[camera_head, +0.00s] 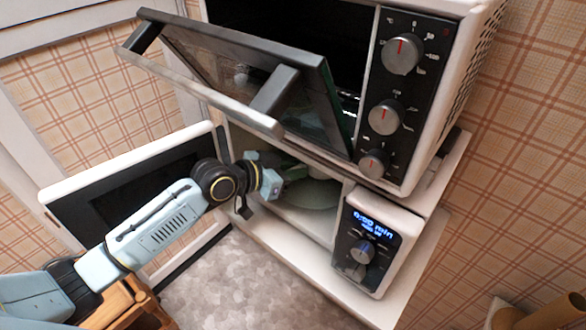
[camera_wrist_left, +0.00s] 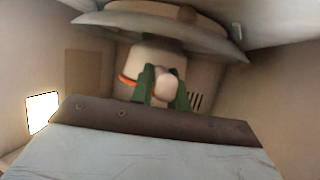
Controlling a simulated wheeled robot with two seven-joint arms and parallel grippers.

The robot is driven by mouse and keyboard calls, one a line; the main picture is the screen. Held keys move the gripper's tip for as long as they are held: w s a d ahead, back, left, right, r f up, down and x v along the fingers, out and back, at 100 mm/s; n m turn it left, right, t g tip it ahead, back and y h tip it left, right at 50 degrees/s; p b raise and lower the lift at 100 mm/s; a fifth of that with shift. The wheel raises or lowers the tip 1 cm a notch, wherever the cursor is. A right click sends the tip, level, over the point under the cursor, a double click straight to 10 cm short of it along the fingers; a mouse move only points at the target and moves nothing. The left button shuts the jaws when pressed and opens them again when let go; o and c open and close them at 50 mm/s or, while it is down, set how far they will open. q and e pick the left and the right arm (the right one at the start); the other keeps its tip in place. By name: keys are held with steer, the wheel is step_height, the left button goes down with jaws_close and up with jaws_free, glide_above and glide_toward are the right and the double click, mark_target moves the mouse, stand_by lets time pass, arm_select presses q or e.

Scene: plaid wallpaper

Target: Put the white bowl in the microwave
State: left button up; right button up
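The microwave (camera_head: 372,210) is the lower appliance in the head view. Its door (camera_head: 60,197) is swung open to the left. My left gripper (camera_head: 290,174) reaches inside the cavity, above the round turntable plate (camera_head: 312,196). In the left wrist view my gripper (camera_wrist_left: 165,88) has green fingers that stand apart, with a pale rounded shape between them. A white body with an orange band (camera_wrist_left: 145,58), likely the white bowl, is right beyond the fingers, against a wide disc (camera_wrist_left: 165,22). Contact between fingers and bowl is unclear. My right gripper is not in view.
An oven (camera_head: 450,60) stands above the microwave. Its dark glass door (camera_head: 235,65) hangs partly open over the cavity, close above my left arm. The microwave walls (camera_wrist_left: 285,85) surround the gripper closely. A wooden item (camera_head: 120,305) is at the lower left.

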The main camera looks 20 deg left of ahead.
arm_select(q)
steer(key=o, duration=0.5)
steer(key=shift+c, duration=0.2)
steer(key=shift+f, duration=0.1)
steer(key=shift+b+v, duration=0.65)
steer(key=shift+v, duration=6.1)
steer(key=shift+w+d, duration=0.1)
